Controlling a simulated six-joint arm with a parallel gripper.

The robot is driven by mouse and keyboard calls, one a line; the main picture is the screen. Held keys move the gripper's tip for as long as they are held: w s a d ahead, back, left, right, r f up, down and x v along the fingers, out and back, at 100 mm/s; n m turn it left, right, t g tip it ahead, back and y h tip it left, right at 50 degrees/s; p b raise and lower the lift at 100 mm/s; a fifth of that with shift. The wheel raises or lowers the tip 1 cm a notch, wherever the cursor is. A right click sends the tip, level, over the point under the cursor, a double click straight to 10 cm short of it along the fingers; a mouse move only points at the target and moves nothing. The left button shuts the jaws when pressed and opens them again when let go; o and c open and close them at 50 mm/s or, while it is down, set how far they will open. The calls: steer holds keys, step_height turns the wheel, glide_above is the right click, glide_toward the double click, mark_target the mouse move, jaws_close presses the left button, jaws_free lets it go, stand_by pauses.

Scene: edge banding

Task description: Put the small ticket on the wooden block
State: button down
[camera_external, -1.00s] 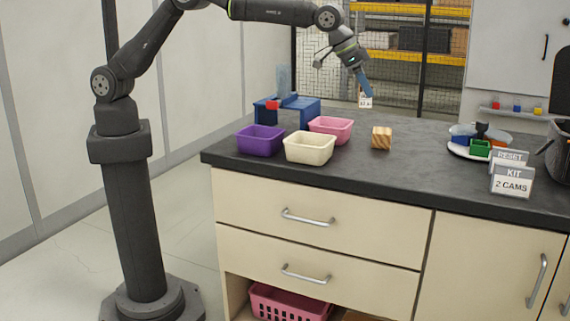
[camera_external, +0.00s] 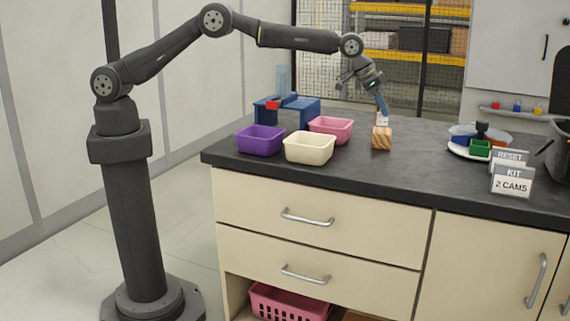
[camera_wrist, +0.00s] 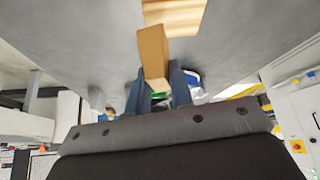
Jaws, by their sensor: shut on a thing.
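The wooden block (camera_external: 381,139), striped light and dark, sits on the dark worktop to the right of the bins. Part of it also shows at the top edge of the wrist view (camera_wrist: 178,14). My gripper (camera_external: 382,109), with blue fingers, points down just above the block. It is shut on the small ticket (camera_external: 382,118), a white piece at the fingertips in the external view. In the wrist view the held ticket shows a tan face (camera_wrist: 152,52) between the fingers (camera_wrist: 160,84). I cannot tell whether the ticket touches the block.
Purple (camera_external: 260,139), cream (camera_external: 310,148) and pink (camera_external: 331,129) bins stand left of the block, with a blue fixture (camera_external: 297,108) behind them. A plate of coloured items (camera_external: 463,151) and label signs (camera_external: 512,180) are at the right. The worktop around the block is clear.

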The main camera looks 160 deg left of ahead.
steer(key=shift+f, duration=1.15)
steer(key=shift+f, duration=0.15)
steer(key=c, duration=1.3)
jaws_free()
steer(key=shift+d+r, duration=0.2)
steer(key=shift+r, duration=0.4)
steer(key=v, duration=1.1)
